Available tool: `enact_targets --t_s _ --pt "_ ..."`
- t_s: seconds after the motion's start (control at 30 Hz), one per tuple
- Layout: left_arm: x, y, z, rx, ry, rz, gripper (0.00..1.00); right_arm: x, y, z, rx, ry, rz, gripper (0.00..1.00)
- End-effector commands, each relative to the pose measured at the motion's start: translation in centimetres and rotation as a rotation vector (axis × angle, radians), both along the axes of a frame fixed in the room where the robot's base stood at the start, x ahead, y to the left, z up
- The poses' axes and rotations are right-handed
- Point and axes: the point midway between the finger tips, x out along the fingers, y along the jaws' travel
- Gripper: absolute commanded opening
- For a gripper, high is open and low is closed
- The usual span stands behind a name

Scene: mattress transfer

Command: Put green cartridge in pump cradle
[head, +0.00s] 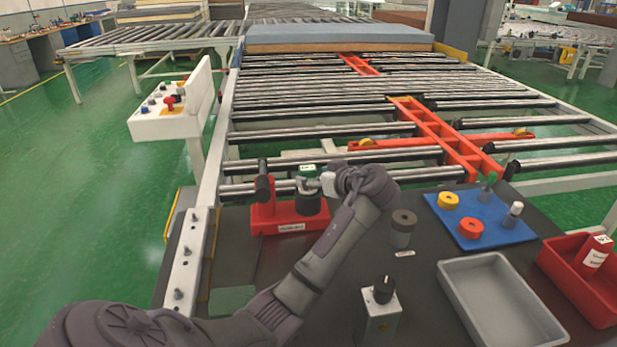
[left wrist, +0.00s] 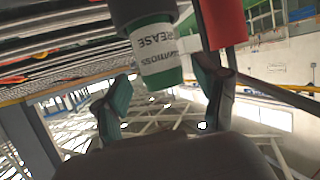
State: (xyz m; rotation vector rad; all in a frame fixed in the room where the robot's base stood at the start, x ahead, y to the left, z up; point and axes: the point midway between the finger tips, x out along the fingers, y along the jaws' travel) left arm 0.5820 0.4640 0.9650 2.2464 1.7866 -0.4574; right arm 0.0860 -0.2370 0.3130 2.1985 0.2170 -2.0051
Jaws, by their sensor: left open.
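The green cartridge (head: 307,171) stands in the black cup of the red pump cradle (head: 290,218), with its green top and part of its white label above the rim. In the left wrist view the cartridge (left wrist: 158,55) appears upside down, its label reading "GREASE" and its other end inside the dark cup (left wrist: 140,12). My left gripper (head: 318,182) is beside the cartridge on its right. In the left wrist view its open fingers (left wrist: 165,95) are on either side of the cartridge's green end, with visible gaps. My right gripper is not in view.
A grey tray (head: 455,270) and a red bin (head: 547,262) holding a red bottle (head: 594,254) are at the right. A blue mat (head: 492,225) carries small parts. A grey cylinder (head: 402,229) and a box with a black knob (head: 381,312) stand mid-table. Rollers lie behind.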

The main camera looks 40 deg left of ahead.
Motion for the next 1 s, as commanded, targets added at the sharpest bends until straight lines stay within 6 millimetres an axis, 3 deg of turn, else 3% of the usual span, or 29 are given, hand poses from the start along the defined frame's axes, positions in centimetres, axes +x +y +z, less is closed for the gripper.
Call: enact_targets --t_s 0.1,0.3,0.83,0.93,1.0 --pt "-0.3 -1.8 0.7 -0.002 -0.003 -0.002 0.72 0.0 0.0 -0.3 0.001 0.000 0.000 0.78" --pt "-0.7 -3.2 1.4 0.000 -0.002 0.001 0.72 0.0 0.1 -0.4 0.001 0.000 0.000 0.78" --pt "-0.8 -3.3 1.5 0.000 -0.001 0.000 0.72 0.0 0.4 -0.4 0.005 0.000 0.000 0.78" --pt "-0.8 -3.3 2.4 0.001 -0.001 0.000 0.72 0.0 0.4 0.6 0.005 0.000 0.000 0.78" --pt "-0.8 -3.3 4.2 0.001 -0.002 0.001 0.72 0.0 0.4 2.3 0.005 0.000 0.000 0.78"
